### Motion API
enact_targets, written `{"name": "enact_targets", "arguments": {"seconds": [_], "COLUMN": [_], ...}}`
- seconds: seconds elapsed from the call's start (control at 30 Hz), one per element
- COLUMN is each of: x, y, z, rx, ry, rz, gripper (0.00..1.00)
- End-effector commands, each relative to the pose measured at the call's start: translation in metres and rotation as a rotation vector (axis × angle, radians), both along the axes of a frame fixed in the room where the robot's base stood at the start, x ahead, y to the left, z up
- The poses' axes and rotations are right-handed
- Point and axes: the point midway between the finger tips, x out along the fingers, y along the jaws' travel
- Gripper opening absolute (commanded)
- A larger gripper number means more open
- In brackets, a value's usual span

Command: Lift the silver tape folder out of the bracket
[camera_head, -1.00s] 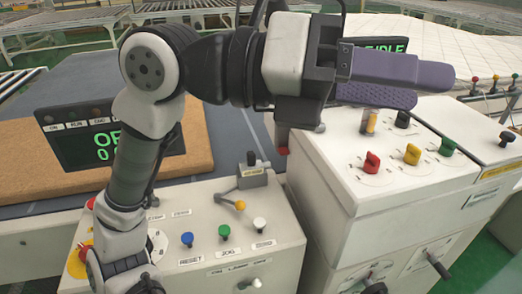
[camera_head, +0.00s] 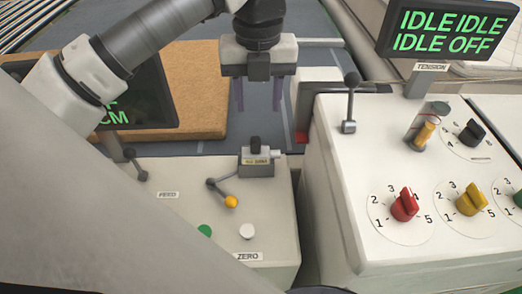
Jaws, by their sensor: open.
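A small grey metal block (camera_head: 257,169) with a dark knob on top and a label too small to read surely stands at the back edge of the white control box. A silver piece (camera_head: 276,153) projects from its right side. It looks like the tape folder in its bracket, but I cannot tell clearly where one ends and the other starts. My gripper (camera_head: 258,108) points down with its two purple fingers apart and nothing between them. In the picture it is just above the block, apart from it; the depth between them is unclear.
A taller white cabinet (camera_head: 345,200) stands right, with a black lever (camera_head: 349,105), dials and an IDLE display (camera_head: 446,32). A brown board (camera_head: 197,70) lies behind.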

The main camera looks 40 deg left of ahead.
Motion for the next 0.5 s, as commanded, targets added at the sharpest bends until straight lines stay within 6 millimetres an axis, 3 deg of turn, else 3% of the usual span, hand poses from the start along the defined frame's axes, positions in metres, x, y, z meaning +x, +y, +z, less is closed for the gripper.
{"name": "enact_targets", "arguments": {"seconds": [0.03, 0.2, 0.5], "x": [0.0, 0.0, -0.001], "y": [0.0, 0.0, 0.002], "z": [-0.018, -0.051, -0.073], "rx": [-0.001, -0.002, -0.004], "ry": [0.0, 0.0, -0.002], "rz": [-0.002, -0.003, -0.003], "gripper": [0.45, 0.45, 0.45]}}
